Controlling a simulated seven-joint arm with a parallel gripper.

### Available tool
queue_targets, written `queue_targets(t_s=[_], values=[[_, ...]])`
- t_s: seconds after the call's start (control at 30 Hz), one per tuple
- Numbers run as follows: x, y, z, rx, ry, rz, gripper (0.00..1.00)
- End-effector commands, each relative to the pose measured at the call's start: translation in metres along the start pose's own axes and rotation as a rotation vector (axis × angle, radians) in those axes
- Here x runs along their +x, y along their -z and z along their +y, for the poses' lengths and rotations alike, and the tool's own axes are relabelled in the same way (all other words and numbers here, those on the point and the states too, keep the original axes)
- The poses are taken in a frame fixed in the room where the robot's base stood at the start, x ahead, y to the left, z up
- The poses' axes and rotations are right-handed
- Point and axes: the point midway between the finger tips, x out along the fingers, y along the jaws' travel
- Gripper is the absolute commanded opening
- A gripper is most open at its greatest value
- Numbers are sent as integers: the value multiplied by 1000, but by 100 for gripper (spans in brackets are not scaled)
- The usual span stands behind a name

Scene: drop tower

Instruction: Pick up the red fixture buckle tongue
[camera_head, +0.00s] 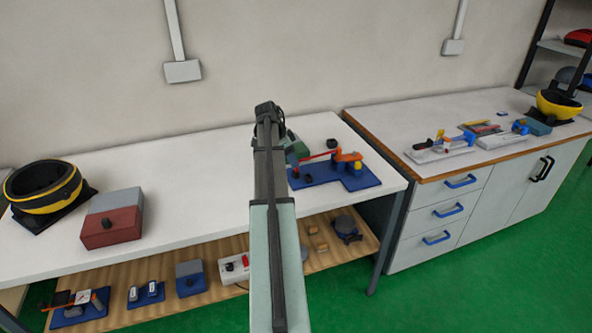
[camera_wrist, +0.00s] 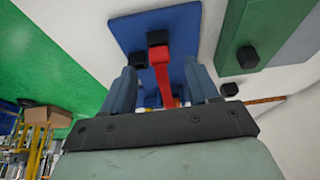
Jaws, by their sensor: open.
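The red buckle tongue (camera_wrist: 161,72) shows in the wrist view as a red bar with a wider end beside a black block (camera_wrist: 157,38). It lies over a blue fixture plate (camera_wrist: 185,25). My gripper (camera_wrist: 160,82) is open, and its two blue-grey fingers appear on either side of the red bar; I cannot tell how deep it sits between them. In the head view a thin red bar (camera_head: 318,157) runs above the blue plate (camera_head: 318,178) toward an orange part (camera_head: 347,156). My arm hides the gripper and the plate's left side there.
A green block (camera_wrist: 247,32) with a black knob stands close beside the plate. A red-and-grey box (camera_head: 112,220) and a yellow-black ring (camera_head: 44,187) are on the left of the white bench (camera_head: 190,185). A second bench (camera_head: 385,127) with fixtures stands right. The bench between box and arm is clear.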

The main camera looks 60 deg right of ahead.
Motion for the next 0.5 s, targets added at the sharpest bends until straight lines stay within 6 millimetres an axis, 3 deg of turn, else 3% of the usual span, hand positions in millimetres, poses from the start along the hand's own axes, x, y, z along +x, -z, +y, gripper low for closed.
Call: queue_targets(t_s=[0.23,0.5], values=[[33,2,1,0,0,-1,60],[38,2,1,0,1,-2,60]])
